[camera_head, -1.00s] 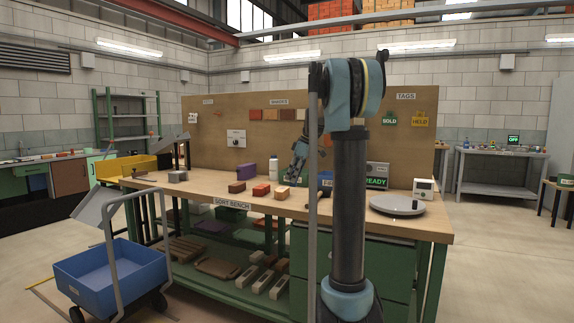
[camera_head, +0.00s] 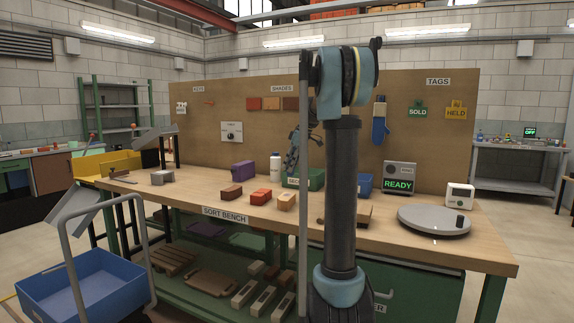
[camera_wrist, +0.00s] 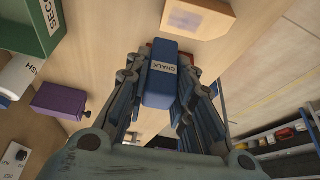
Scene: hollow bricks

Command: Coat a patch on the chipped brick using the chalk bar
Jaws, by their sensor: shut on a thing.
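The chalk bar (camera_wrist: 158,85) is a blue block with a white CHALK label. My gripper (camera_wrist: 160,62) is shut on it in the wrist view, with a finger on each side. A red brick (camera_wrist: 163,43) shows partly behind the bar's far end; I cannot tell whether they touch. A light orange brick (camera_wrist: 198,16) with a dark patch on its face lies beyond. In the head view a brown brick (camera_head: 231,192), the red brick (camera_head: 260,197) and the light orange brick (camera_head: 286,201) stand in a row on the bench. I cannot make out which is chipped.
A purple block (camera_head: 243,169) and white bottle (camera_head: 275,167) stand behind the bricks. A green bin (camera_head: 316,178) and blue bin (camera_head: 364,183) are at the back. A round grey turntable (camera_head: 434,221) is at right. A blue cart (camera_head: 85,283) stands at front left.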

